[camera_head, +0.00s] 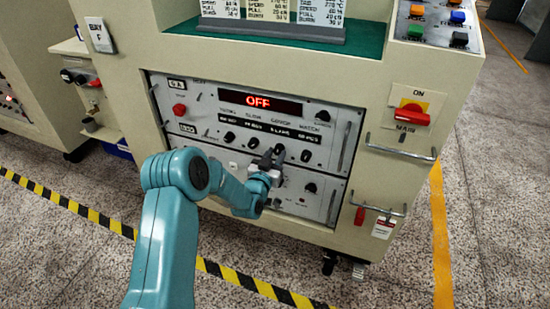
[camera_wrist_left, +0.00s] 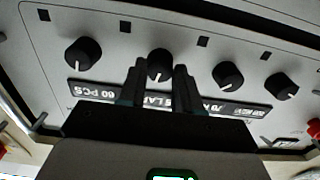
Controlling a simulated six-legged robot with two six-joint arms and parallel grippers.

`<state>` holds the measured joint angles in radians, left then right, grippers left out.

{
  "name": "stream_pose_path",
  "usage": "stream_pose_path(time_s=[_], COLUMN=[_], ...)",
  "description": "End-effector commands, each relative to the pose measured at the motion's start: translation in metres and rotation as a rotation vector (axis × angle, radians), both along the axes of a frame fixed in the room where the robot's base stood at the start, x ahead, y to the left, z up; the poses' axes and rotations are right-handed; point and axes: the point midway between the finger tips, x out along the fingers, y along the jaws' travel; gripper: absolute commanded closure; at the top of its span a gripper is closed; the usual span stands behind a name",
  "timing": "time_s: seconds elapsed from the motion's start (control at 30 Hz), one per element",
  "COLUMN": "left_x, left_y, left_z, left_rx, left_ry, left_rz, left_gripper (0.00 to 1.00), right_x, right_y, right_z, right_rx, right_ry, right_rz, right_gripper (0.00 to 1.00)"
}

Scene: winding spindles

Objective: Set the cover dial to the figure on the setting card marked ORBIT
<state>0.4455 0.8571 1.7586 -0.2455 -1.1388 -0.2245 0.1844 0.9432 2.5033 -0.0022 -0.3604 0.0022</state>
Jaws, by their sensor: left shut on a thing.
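My left gripper (camera_head: 272,162) is at the grey control panel (camera_head: 211,110), on the third of a row of black knobs. In the left wrist view its fingers (camera_wrist_left: 160,85) are shut on the cover dial (camera_wrist_left: 160,63), one on each side. A white pointer line shows on the knob's face. The red display (camera_head: 258,102) reads OFF. Setting cards (camera_head: 267,10) stand in a grey rack on top; their headings are cut off, so I cannot tell which says ORBIT. My right gripper is out of view.
Neighbouring knobs (camera_head: 229,137) sit close on both sides of the held one. A red MAIN switch (camera_head: 412,112) marked ON is on the right. Coloured buttons (camera_head: 457,17) are at top right. Metal handles (camera_head: 400,150) stick out from the front.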

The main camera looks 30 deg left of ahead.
Motion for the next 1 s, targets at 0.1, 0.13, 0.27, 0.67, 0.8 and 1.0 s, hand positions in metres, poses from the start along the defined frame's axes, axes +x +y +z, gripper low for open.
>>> stream_pose_path(time_s=[0.1,0.13,0.27,0.67,0.8,1.0], left_x=[0.000,0.000,0.000,0.000,0.000,0.000], left_y=[0.000,0.000,0.000,0.000,0.000,0.000], left_z=[-0.003,-0.003,-0.003,-0.002,-0.001,0.000], left_rx=[-0.062,-0.082,-0.172,-0.392,-0.430,-0.452], left_ry=[-0.018,-0.023,-0.043,-0.096,-0.105,-0.109], left_rz=[0.000,0.000,-0.001,-0.001,-0.001,-0.001], left_gripper=[0.97,0.97,0.97,0.97,0.97,0.97], right_x=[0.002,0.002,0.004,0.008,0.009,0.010], right_y=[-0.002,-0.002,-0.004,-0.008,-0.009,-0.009], right_z=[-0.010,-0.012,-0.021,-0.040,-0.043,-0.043], right_rx=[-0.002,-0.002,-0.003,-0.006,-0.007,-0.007], right_ry=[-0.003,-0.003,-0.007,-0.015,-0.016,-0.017], right_rz=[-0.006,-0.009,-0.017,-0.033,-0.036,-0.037], right_gripper=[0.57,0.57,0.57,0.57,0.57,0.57])
